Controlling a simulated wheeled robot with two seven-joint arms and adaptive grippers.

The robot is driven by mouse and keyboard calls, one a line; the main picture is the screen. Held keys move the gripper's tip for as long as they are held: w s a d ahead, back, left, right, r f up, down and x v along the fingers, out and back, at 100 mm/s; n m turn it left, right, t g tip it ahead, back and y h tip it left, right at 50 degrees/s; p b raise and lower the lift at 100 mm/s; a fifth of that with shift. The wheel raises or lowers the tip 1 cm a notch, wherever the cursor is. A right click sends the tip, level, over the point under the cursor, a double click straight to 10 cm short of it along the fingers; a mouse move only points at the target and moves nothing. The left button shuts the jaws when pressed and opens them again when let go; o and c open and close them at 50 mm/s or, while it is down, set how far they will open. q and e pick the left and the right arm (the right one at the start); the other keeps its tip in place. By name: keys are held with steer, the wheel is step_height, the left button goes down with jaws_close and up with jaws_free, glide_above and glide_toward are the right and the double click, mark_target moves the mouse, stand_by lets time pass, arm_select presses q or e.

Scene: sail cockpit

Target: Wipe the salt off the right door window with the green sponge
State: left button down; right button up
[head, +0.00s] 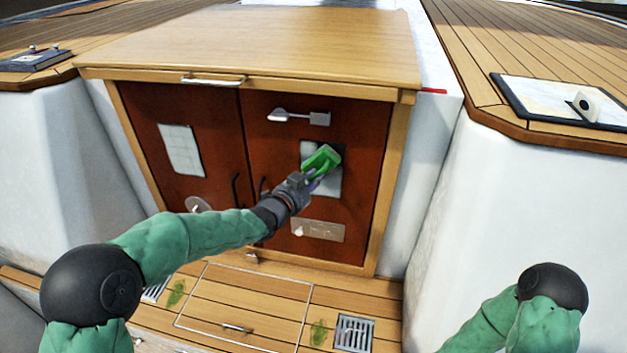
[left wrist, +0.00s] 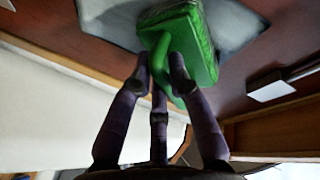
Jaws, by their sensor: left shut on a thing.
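The right door window (head: 330,187) is a pale grey pane in the reddish-brown right door of the cockpit cabinet. My left gripper (head: 309,180) is shut on the green sponge (head: 322,160) and holds it over the upper middle of this window. In the left wrist view, the fingers (left wrist: 161,68) close on the sponge's green handle (left wrist: 161,55), and its block (left wrist: 200,45) lies against or very near the pane (left wrist: 237,25). The sponge hides part of the window. I cannot clearly make out salt on the visible glass. My right gripper is out of view.
The left door (head: 178,110) has its own pale window (head: 181,150). A metal latch (head: 298,117) sits above the right window and a plate (head: 318,230) below it. Dark door handles (head: 236,190) stand out near the middle. A wooden top (head: 260,45) overhangs the doors.

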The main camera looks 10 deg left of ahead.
arm_select(q)
steer(key=shift+f+b, duration=5.15)
steer(key=shift+f, duration=1.75)
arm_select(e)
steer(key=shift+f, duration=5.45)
arm_select(q)
steer(key=r+p, duration=0.3)
steer(key=r, duration=0.3)
steer(key=a+r+p, duration=0.1)
steer(key=r+p, duration=0.3)
steer(key=r, duration=0.3)
steer(key=a+r+p, duration=0.1)
steer(key=r+p, duration=0.2)
steer(key=r, duration=0.3)
steer(key=shift+r, duration=0.4)
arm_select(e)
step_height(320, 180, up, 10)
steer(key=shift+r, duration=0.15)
arm_select(q)
steer(key=shift+f, duration=0.1)
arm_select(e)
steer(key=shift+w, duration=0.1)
